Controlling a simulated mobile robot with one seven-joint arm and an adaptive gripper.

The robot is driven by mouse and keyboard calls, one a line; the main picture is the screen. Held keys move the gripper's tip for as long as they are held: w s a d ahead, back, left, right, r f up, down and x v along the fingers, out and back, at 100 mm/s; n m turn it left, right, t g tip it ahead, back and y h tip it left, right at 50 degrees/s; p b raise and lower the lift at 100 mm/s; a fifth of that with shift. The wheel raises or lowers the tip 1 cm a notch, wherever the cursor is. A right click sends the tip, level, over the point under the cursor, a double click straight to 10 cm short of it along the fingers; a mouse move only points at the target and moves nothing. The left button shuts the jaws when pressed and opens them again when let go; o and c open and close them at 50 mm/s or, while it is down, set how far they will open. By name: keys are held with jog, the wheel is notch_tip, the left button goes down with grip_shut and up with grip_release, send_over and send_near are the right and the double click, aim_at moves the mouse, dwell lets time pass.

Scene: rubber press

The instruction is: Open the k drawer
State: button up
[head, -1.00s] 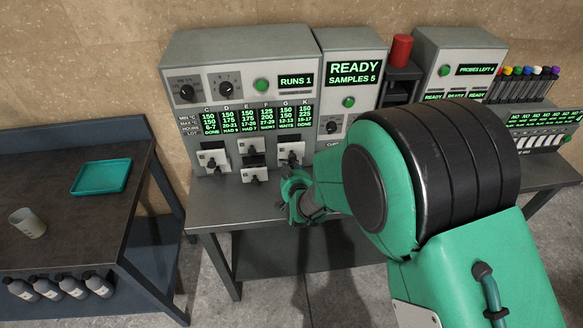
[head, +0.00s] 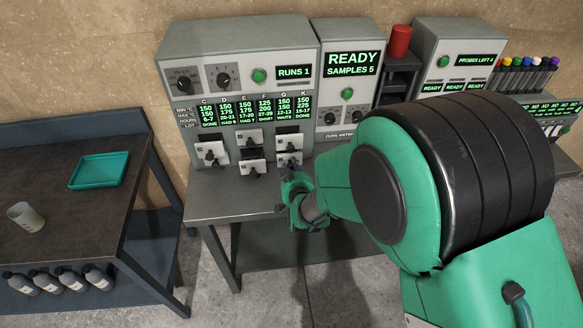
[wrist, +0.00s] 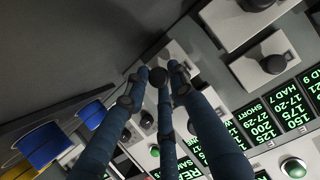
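The press (head: 290,35) has labelled columns C to K and white drawers with black handles below them. In the head view, the upper right drawer (head: 289,142) is above another white drawer face (head: 287,160), which lies just above my gripper (head: 298,198). This lower right one fits the K column; its lower edge is hidden by my gripper.
Other drawers (head: 253,168) sit left of my gripper; nearby handles show in the wrist view (wrist: 272,64). The bench (head: 210,205) in front of the press is mostly bare. The left table (head: 70,210) holds a teal tray (head: 98,170) and a cup (head: 25,216).

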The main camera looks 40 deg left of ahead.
dwell(0.4)
jog(key=v, duration=1.2)
jog(key=shift+w+r, duration=0.1)
jog(key=shift+w, duration=0.05)
dwell(0.7)
jog(key=w+d+r+m+h, duration=0.1)
jog(key=w+d+r+h, duration=0.15)
jog(key=d+r, duration=0.45)
jog(key=w+d+r+m+g+h, duration=0.1)
jog(key=w+d+r+m, duration=0.2)
jog(key=d, duration=0.8)
jog(key=w+d+r+h, duration=0.1)
jog(key=w+d+r, duration=0.1)
jog(key=d+r, duration=0.55)
jog(key=s+d+r+m+g+h, duration=0.1)
jog(key=s+d+r, duration=0.15)
jog(key=d, duration=0.65)
jog(key=s+d+r+m+h, duration=0.15)
jog(key=s+d, duration=0.25)
jog(key=d, duration=0.5)
jog(key=s+d+r+m+g+h, duration=0.2)
jog(key=s+d+r, duration=0.1)
jog(key=s+d, duration=0.9)
jog(key=shift+s+h, duration=0.3)
jog(key=shift+s, duration=0.45)
